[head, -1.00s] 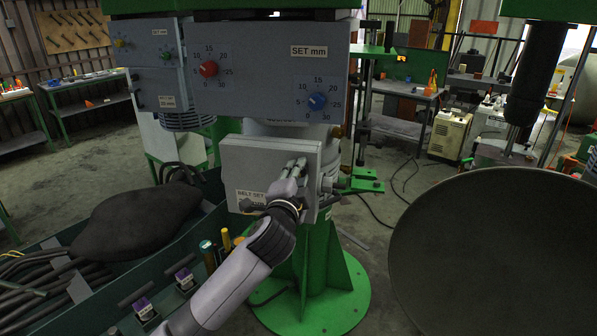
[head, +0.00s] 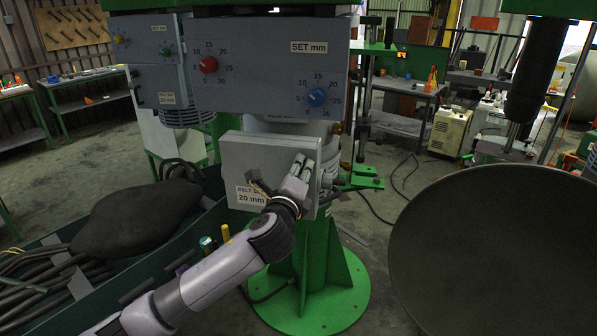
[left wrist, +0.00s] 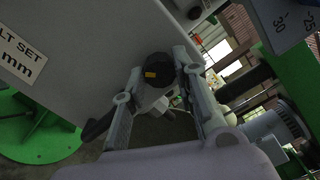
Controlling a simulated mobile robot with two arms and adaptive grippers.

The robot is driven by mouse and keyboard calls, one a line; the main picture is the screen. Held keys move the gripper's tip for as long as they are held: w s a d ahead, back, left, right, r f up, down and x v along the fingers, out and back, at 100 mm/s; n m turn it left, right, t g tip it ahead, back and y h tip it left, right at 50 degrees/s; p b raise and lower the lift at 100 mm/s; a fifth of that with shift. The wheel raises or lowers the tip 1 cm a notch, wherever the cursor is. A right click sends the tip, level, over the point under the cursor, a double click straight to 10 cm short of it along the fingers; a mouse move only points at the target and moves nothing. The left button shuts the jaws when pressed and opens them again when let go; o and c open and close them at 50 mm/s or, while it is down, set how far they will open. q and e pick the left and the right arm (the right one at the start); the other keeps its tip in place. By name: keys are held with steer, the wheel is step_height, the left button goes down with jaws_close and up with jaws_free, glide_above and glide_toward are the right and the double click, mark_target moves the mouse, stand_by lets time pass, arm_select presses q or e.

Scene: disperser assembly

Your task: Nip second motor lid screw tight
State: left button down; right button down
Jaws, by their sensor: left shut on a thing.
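The grey motor lid (head: 262,160), a flat box labelled BELT SET 20 mm, faces me in the head view; its grey face also fills the upper left of the left wrist view (left wrist: 90,50). A round black screw head (left wrist: 158,70) with a yellow mark sits at its edge in the left wrist view. My left gripper (head: 304,166) is at the right part of the lid, its fingers either side of the screw head and shut on it. In the head view the gripper hides the screw. My right gripper is not in view.
A panel with a red dial (head: 208,65) and a blue dial (head: 317,99) hangs just above the lid. A green tray (head: 140,290) with black hoses and a dark sack lies at the left. A large dark round dish (head: 490,250) stands at the right.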

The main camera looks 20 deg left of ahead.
arm_select(q)
steer(key=shift+m, duration=0.7)
steer(key=shift+f, duration=0.1)
steer(key=c, duration=1.3)
jaws_free()
steer(key=shift+s, duration=0.1)
steer(key=s, duration=0.8)
steer(key=s+d, duration=0.1)
steer(key=s, duration=0.2)
steer(key=shift+s, duration=0.4)
